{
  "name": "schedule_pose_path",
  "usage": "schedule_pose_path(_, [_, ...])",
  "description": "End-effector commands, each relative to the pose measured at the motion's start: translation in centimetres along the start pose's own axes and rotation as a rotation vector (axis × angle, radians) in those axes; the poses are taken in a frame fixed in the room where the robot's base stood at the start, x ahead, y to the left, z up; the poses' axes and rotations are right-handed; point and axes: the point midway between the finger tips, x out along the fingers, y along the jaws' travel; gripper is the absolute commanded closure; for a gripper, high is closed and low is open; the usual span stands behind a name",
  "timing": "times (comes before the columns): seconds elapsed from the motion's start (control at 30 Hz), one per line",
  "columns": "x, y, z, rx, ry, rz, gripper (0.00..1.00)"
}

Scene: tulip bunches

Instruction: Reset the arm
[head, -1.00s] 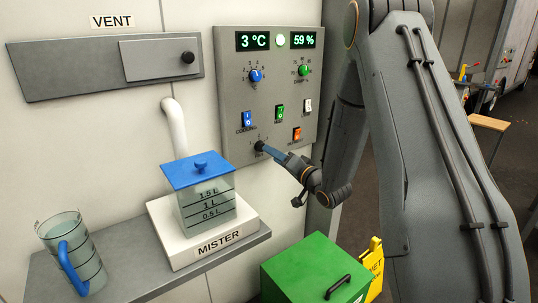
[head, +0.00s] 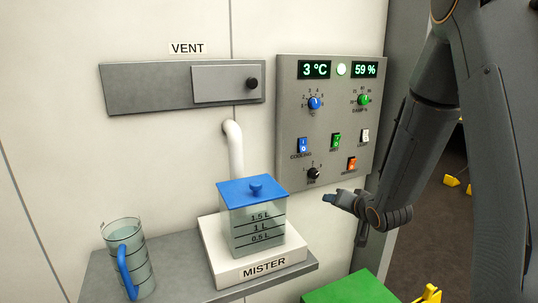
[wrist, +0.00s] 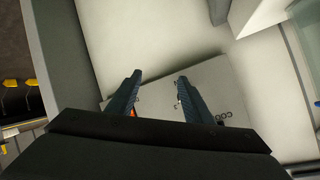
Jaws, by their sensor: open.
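My gripper (head: 329,198) is in front of the lower part of the grey control panel (head: 291,128), just right of the black knob, and apart from it. In the wrist view my gripper's two fingers (wrist: 151,97) are spread apart with nothing between them, and part of the panel (wrist: 215,75) lies beyond them. The black knob (head: 313,173) at the panel's bottom is free.
A mister (head: 262,268) with a blue-lidded tank (head: 250,225) stands on a grey shelf (head: 195,285). A clear jug (head: 122,235) with a blue handle stands left of it. A green box (head: 350,290) is below my gripper. A vent (head: 140,90) is on the wall.

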Motion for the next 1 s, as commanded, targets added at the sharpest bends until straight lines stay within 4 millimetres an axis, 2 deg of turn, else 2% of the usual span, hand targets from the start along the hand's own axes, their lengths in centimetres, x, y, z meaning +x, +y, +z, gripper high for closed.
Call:
schedule_pose_path(0.17, [-4.5, 1.1, 3.7, -0.123, -0.200, 0.195, 0.54])
schedule_pose_path(0.33, [-10.5, 1.7, 8.2, -0.211, -0.438, 0.325, 0.54])
schedule_pose_path(0.6, [-21.5, 0.4, 15.5, -0.300, -0.829, 0.384, 0.54])
schedule_pose_path(0.7, [-24.3, -0.2, 17.1, -0.313, -0.924, 0.376, 0.54])
schedule_pose_path(0.83, [-26.2, -0.6, 18.1, -0.320, -0.988, 0.367, 0.54])
schedule_pose_path(1.0, [-26.5, -0.7, 18.3, -0.321, -1.000, 0.364, 0.54])
